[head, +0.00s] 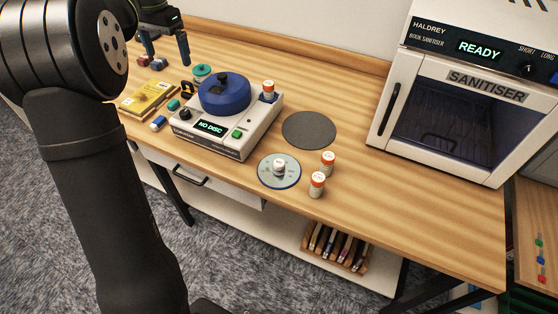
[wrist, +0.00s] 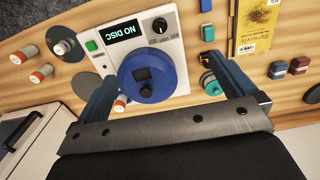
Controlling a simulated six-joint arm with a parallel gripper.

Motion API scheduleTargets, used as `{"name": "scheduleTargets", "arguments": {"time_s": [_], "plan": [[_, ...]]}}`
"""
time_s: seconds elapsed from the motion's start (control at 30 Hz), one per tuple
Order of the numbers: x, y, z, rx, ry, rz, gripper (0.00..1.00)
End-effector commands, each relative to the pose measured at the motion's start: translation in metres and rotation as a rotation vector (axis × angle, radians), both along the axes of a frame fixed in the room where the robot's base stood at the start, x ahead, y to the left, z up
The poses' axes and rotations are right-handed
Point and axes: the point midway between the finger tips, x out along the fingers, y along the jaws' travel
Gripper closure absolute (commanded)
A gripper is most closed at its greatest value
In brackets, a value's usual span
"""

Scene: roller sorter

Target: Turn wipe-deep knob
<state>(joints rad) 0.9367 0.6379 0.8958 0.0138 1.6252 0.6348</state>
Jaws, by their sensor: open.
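A white machine (head: 218,146) with a lit "NO DISC" display stands on the wooden bench. A small black knob (head: 185,114) is on its front panel, left of the display. The knob also shows in the wrist view (wrist: 160,25), beside the display; its marks are too small to read. A blue round lid (head: 224,97) with a black grip sits on top of the machine. My gripper (head: 167,58) is open and empty above the back left of the bench, apart from the knob. In the wrist view its fingers (wrist: 160,68) spread either side of the lid.
A yellow book (head: 148,98) and small coloured blocks lie left of the machine. A disc (head: 279,171), a dark round pad (head: 309,130) and orange-capped bottles (head: 317,184) are to its right. A white sanitiser (head: 450,100) reading "READY" stands at the right.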

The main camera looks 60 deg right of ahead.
Motion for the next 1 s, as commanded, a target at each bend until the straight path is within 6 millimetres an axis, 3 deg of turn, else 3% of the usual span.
{"name": "scheduleTargets", "arguments": {"time_s": [0.13, 0.37, 0.53, 0.8, 1.0], "plan": [[0.0, 0.0, 0.0, 0.0, 0.0, 0.0, 0.04], [0.0, 0.0, 0.0, 0.0, 0.0, -0.009, 0.48], [0.0, 0.002, -0.003, -0.004, 0.005, -0.163, 0.48], [0.0, 0.005, -0.009, -0.017, 0.009, -0.598, 0.48], [0.0, 0.006, -0.012, -0.02, 0.009, -0.768, 0.48]]}}
